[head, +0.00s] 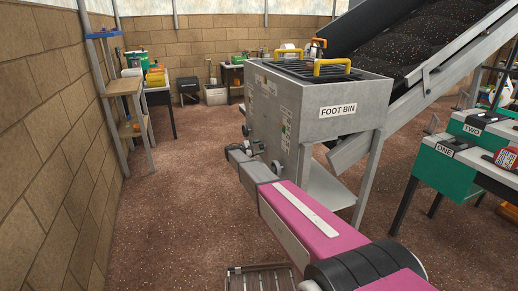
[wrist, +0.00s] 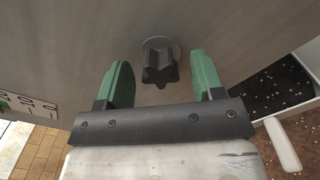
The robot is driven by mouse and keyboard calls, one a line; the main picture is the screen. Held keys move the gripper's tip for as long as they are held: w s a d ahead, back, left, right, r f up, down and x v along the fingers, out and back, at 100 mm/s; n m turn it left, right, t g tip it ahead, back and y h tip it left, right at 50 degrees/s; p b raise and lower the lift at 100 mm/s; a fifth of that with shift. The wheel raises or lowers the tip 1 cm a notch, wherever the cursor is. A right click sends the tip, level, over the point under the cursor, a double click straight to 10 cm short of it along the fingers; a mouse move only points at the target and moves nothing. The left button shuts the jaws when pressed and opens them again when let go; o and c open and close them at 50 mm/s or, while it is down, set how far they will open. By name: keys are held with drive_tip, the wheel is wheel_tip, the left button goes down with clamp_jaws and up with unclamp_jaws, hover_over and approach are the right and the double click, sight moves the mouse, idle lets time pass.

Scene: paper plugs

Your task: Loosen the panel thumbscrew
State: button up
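The panel thumbscrew (wrist: 159,62) is a dark, lobed knob on a round pale washer, set in the grey metal panel (wrist: 235,25). In the wrist view it sits between and just beyond the two green fingers of my gripper (wrist: 160,82). The fingers are apart, with a clear gap on both sides of the knob; I see no contact. In the head view my pink arm reaches to the left side of the grey FOOT BIN box (head: 335,92). There my gripper (head: 249,140) is small and partly hidden, and I cannot make out the thumbscrew.
Yellow handles (head: 332,67) stand on top of the bin. A sloping conveyor (head: 420,55) rises to the right behind it. A green table marked ONE (head: 440,175) stands at right. A shelf (head: 128,100) stands along the left wall. The floor left of the bin is clear.

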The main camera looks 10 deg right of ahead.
drive_tip(key=shift+a, duration=0.1)
idle(0.3)
drive_tip(key=shift+v, duration=1.85)
drive_tip(key=shift+v, duration=2.05)
drive_tip(key=shift+a, duration=0.1)
